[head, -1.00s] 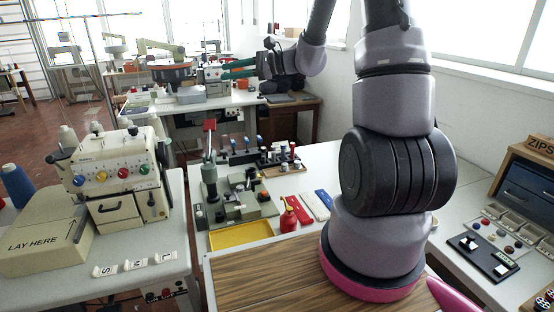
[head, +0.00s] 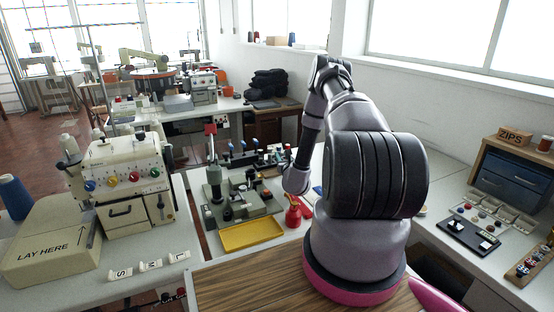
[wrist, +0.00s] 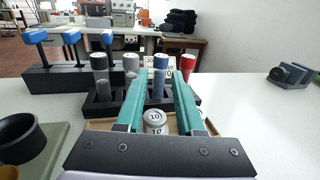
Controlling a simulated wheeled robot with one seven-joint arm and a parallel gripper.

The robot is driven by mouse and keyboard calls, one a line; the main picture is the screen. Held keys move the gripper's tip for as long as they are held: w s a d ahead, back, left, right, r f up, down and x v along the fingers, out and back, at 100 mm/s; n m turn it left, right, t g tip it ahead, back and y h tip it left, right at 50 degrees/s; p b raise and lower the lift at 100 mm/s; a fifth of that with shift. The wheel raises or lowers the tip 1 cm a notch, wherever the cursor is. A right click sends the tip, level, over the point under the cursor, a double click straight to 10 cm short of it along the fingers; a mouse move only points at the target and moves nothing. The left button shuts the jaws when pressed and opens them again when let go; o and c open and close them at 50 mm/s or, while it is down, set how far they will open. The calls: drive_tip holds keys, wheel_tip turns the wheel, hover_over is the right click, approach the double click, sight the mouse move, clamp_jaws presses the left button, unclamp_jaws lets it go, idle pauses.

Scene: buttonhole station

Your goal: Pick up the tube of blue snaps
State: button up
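In the wrist view, my gripper (wrist: 160,82) has two teal fingers spread apart with nothing held between them. A tube with a blue top (wrist: 160,62) stands upright in a black rack (wrist: 105,108), ahead and framed between the fingertips. A red tube (wrist: 188,66) stands just right of it, partly behind the right finger. Grey and whitish tubes (wrist: 131,66) stand to its left. The tubes' contents are too small to tell. In the head view, the gripper is hidden behind my arm, near the back of the middle table.
Blue-topped posts (wrist: 72,38) on a black block stand left of the rack.

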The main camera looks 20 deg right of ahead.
drive_tip(key=w, duration=0.3)
drive_tip(key=w+d, duration=0.1)
drive_tip(key=w, duration=0.2)
drive_tip(key=w+d, duration=0.1)
drive_tip(key=w, duration=0.2)
drive_tip(key=shift+w+r, duration=0.1)
drive_tip(key=shift+w, duration=0.25)
clamp_jaws()
